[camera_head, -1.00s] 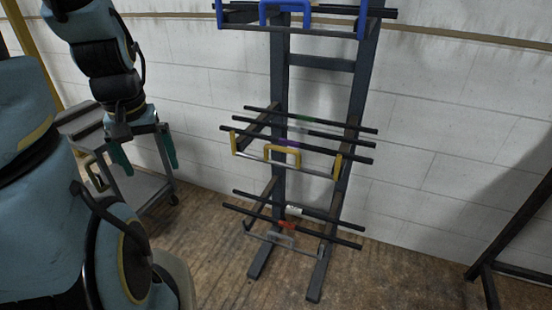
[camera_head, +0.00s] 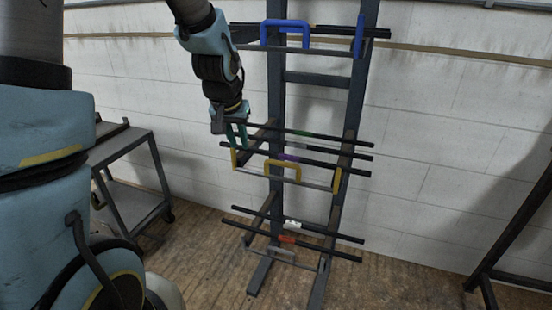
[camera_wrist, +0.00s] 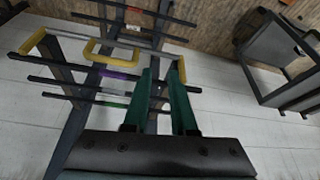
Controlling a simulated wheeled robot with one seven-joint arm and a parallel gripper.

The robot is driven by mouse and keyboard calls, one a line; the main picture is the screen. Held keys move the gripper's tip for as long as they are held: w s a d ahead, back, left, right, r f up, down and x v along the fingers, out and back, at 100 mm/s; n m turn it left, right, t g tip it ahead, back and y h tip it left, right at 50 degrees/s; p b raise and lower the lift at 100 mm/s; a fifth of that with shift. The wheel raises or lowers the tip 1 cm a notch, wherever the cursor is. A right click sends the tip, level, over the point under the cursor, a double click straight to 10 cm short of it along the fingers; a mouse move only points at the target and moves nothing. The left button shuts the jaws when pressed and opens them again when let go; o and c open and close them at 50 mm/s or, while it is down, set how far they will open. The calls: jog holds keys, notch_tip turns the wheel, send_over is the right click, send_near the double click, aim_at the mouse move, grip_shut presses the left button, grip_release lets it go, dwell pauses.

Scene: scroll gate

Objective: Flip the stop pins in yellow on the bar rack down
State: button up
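The yellow stop pins sit on the bar rack's (camera_head: 320,77) middle level, joined by a thin grey rod. The left pin (camera_head: 234,158) and right pin (camera_head: 336,180) point up at the ends, with a yellow U-shaped handle (camera_head: 284,164) between them. The wrist view shows the rack inverted, with one pin (camera_wrist: 182,70) just right of my fingertips and the other pin (camera_wrist: 32,41) far left. My gripper (camera_head: 237,136) has green fingers and is beside the left ends of the middle bars, just above the left pin. In the wrist view my gripper (camera_wrist: 163,72) is open; contact cannot be told.
Blue pins with a handle (camera_head: 285,24) are on the upper level. A grey handle (camera_head: 283,252) and bars with a red mark (camera_head: 287,239) are below. A grey cart (camera_head: 130,190) stands left. A dark frame (camera_head: 515,230) stands right. Floor in front of the rack is clear.

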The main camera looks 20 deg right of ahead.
jog(key=d, duration=0.3)
jog(key=s+d+m, duration=0.1)
jog(key=d, duration=0.2)
jog(key=d+m+h, duration=0.1)
jog(key=d, duration=0.2)
jog(key=shift+s+d, duration=0.15)
jog(key=shift+s, duration=0.05)
grip_shut()
jog(key=shift+f, duration=0.15)
jog(key=p+x, duration=0.2)
jog(key=x, duration=0.7)
jog(key=shift+w+d+f+p, duration=0.25)
jog(key=shift+f+p, duration=0.05)
jog(key=shift+f+b, duration=0.1)
jog(key=shift+b, duration=0.25)
jog(key=shift+s+a+t+h+b, duration=0.15)
jog(key=shift+t+h+b, duration=0.15)
jog(key=shift+b, duration=0.2)
